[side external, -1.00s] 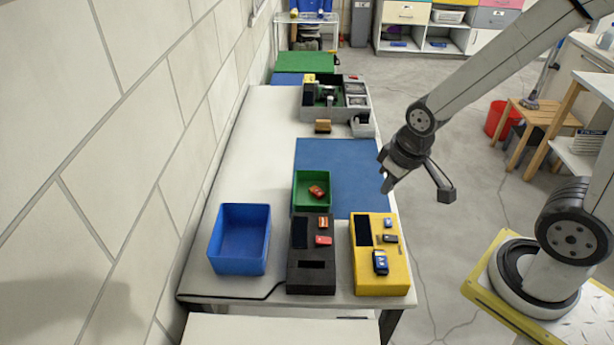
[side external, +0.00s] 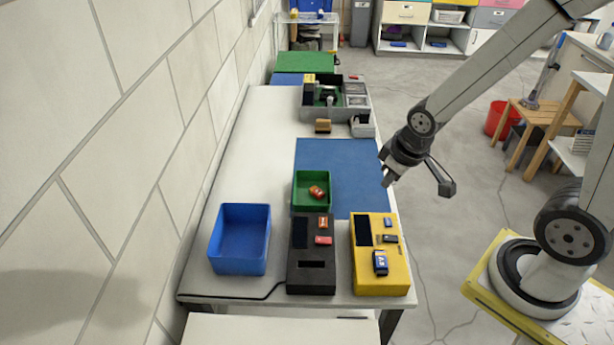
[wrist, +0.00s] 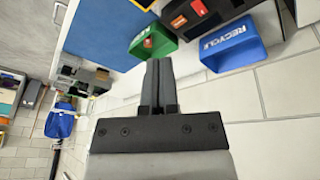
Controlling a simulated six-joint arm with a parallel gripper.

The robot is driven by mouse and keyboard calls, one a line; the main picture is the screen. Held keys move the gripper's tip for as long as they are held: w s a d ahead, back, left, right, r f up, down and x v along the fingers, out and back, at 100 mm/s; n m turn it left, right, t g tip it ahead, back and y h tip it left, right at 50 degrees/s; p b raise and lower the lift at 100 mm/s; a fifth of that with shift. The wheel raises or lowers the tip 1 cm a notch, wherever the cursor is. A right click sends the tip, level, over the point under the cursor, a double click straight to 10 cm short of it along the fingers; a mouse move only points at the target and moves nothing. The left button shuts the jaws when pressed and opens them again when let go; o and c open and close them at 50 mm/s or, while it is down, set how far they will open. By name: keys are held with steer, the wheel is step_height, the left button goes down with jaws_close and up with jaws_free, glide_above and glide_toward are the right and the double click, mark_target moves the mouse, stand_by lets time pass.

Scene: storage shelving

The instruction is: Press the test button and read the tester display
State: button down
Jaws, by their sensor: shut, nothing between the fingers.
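A black box (side external: 292,270) with a dark window (side external: 300,232), small orange and red pieces and a slot sits near the front of the table. A yellow box (side external: 394,275) beside it has a dark window (side external: 363,231) and small blue and dark pieces on top. I cannot tell which box is the tester or which piece is its button. No reading is legible in either window. My gripper (side external: 388,180) is shut and empty, above the table's right edge by the blue mat, beyond and apart from both boxes. Its closed fingers show in the wrist view (wrist: 158,85).
A blue bin (side external: 240,262) stands left of the black box, and a green bin (side external: 312,204) holding a red-orange item stands behind it. A blue mat (side external: 340,165) lies beyond the yellow box. A grey organiser (side external: 352,114) stands further back. The table's left strip is clear.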

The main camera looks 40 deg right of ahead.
steer(key=w+d+f+n+t, duration=0.25)
steer(key=d+f+n, duration=0.2)
steer(key=d, duration=0.25)
steer(key=n+t+y, duration=0.2)
steer(key=n+y, duration=0.3)
steer(key=n, duration=0.4)
glide_above(391, 222)
steer(key=shift+d+f, duration=0.1)
steer(key=shift+f, duration=2.45)
steer(key=shift+f, duration=0.1)
steer(key=shift+f, duration=4.3)
steer(key=shift+f, duration=0.8)
steer(key=shift+r, duration=0.8)
